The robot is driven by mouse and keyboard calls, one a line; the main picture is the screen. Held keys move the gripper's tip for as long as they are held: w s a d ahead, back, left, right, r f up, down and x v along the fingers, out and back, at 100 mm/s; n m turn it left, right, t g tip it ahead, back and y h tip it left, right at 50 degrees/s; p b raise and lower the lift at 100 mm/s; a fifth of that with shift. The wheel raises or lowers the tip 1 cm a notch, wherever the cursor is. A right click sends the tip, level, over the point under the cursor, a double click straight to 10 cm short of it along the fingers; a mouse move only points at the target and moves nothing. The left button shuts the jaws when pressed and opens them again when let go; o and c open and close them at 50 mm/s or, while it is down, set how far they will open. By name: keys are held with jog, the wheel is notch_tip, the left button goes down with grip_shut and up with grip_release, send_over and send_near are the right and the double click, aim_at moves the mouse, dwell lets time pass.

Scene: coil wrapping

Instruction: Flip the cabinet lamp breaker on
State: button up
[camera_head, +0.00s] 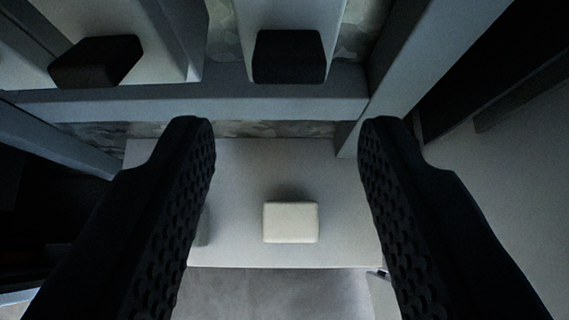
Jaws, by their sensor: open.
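A small white block, which looks like the breaker's switch (290,222), stands out from a pale grey plate (250,170) low in the middle of the head camera view. I cannot tell from this angle whether it is on or off. My gripper (287,135) is open and empty. Its two dark, studded fingers stand wide apart, one to each side of the white block in the picture. No contact between the fingers and the block shows.
Two black blocks, one at the upper left (96,61) and one at the top middle (290,56), sit on pale panels. A grey crossbar (240,103) runs below them. A slanted grey post (430,60) stands at the right. The left side is dark.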

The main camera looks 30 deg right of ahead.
jog(key=s+a+p, duration=0.1)
jog(key=s+a, duration=0.4)
jog(key=s, duration=0.3)
jog(key=shift+s+a, duration=0.2)
jog(key=shift+s, duration=0.2)
